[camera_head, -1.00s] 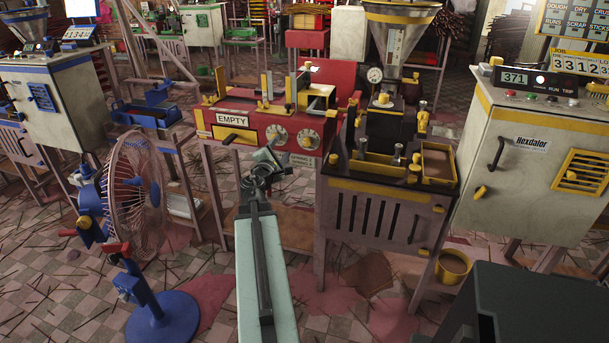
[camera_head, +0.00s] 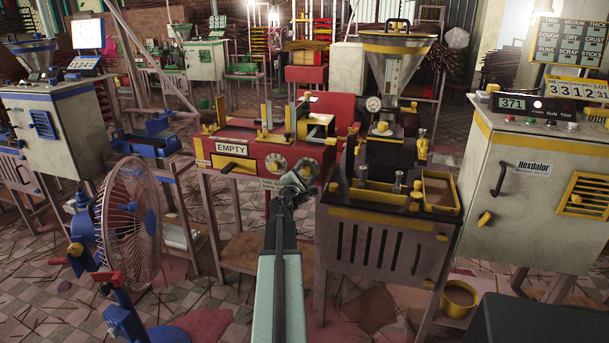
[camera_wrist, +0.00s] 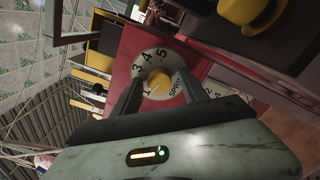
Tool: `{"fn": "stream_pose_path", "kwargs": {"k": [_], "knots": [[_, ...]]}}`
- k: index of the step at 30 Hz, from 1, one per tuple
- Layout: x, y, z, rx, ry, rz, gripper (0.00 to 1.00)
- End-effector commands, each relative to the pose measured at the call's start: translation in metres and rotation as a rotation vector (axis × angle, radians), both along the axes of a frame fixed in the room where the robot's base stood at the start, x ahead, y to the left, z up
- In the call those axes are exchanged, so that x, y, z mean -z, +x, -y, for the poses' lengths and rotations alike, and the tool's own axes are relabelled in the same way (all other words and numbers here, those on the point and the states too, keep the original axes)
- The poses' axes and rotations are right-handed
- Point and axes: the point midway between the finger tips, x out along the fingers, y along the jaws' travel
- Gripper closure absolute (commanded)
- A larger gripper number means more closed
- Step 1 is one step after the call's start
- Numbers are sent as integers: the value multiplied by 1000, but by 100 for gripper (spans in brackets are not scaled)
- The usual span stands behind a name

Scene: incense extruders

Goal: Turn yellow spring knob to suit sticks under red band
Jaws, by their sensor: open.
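The red extruder (camera_head: 268,150) with an EMPTY plate stands at mid picture in the head view. The knob's pointer is too small to read surely.
A yellow-trimmed machine (camera_head: 380,200) stands close on the right, beside the grey Hexdalor cabinet (camera_head: 530,200). A blue-and-red fan (camera_head: 128,225) stands left. A size and fault board (camera_head: 572,42) hangs upper right above a number display (camera_head: 577,90). Sticks litter the floor.

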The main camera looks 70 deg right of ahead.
Motion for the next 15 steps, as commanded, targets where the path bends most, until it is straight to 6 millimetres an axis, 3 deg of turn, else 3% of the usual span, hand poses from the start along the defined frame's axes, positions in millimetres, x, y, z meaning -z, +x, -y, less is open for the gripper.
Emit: {"fn": "stream_pose_path", "kwargs": {"k": [4,10,12,15], "knots": [[0,0,-1,-1,1,0,49],[0,1,-1,-1,1,0,100],[0,1,-9,-2,0,1,100],[0,1,-3,-1,0,5,100]]}}
